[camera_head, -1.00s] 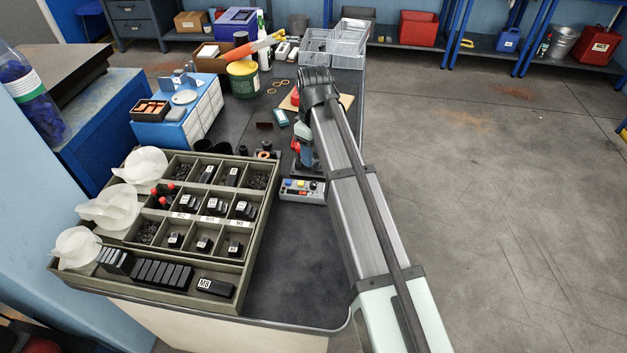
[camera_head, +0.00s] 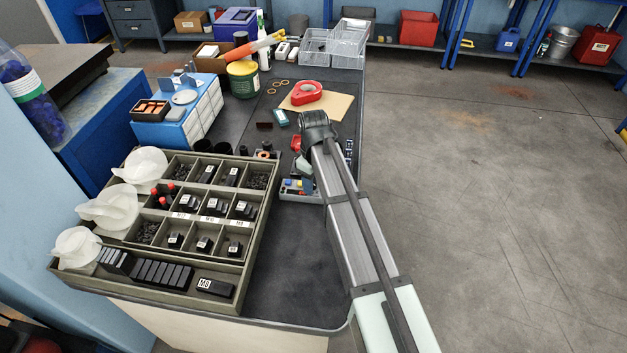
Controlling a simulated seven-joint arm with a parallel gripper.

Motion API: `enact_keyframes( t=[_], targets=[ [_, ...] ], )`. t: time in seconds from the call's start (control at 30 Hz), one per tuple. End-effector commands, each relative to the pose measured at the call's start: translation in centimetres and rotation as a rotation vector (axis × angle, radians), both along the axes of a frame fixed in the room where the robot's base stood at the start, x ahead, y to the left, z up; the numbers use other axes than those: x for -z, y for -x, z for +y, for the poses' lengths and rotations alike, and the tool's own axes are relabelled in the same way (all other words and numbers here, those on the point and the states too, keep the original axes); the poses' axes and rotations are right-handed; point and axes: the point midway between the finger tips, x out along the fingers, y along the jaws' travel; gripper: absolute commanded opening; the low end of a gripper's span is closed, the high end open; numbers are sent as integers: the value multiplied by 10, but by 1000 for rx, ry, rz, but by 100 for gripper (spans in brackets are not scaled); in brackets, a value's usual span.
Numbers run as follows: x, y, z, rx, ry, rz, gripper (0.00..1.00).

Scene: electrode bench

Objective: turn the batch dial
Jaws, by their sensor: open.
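A small grey control box (camera_head: 289,194) with coloured knobs or buttons, blue and yellow among them, sits on the bench at the right of the sorting tray. It is too small to tell which of these is the batch dial. My gripper (camera_head: 308,187) points down over the right part of the box, and my arm link hides much of that part. The gripper is open, but its fingertips are hard to make out. I cannot tell whether it touches a knob.
A compartment tray (camera_head: 240,262) with black parts fills the bench's near left. A blue drawer unit (camera_head: 165,133) stands behind it. A red tape dispenser (camera_head: 307,91) lies on a brown board (camera_head: 338,106). Wire baskets (camera_head: 348,45) stand at the back. The near right bench top is clear.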

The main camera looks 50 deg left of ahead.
Motion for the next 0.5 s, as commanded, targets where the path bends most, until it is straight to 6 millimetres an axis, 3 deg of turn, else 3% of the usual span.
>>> enact_keyframes(
  t=[0.17,0.5],
  targets=[
    [0,0,0,0,0,0,47],
    [0,0,0,0,0,0,14]
  ],
)
